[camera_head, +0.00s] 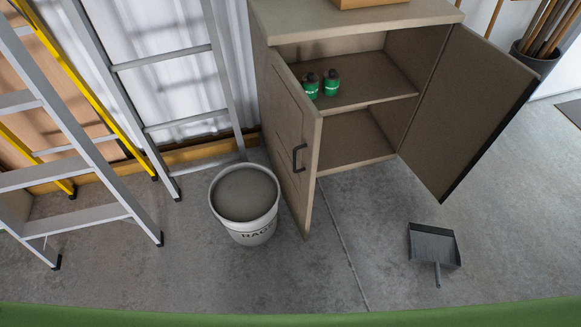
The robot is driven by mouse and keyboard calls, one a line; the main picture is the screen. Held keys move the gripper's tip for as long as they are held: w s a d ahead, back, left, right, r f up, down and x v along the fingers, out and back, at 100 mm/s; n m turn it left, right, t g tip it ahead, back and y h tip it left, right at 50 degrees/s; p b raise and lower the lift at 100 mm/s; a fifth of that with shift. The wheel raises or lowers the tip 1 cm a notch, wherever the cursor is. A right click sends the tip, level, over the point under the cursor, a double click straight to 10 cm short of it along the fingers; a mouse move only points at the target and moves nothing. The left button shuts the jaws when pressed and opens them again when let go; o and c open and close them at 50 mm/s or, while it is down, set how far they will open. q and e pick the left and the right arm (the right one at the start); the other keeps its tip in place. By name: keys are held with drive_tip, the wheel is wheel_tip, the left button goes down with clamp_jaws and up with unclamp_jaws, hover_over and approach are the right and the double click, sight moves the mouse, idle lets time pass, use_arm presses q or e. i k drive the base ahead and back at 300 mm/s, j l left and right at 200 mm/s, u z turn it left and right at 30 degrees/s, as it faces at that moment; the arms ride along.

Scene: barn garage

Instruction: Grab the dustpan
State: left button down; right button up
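The dustpan (434,246) is dark grey and lies on the concrete floor at the lower right. Its wide pan faces away from me and its short handle (438,274) points toward me. Nothing touches it. Neither of my grippers is in view.
A cabinet (364,21) with both doors open holds two green bottles (331,83) on its shelf. Its right door (465,110) reaches out behind the dustpan. A white bucket (245,229) and ladders (90,215) stand at left. A green edge (290,316) crosses the bottom. Floor around the dustpan is clear.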

sight(438, 247)
drive_tip(key=z, duration=1.7)
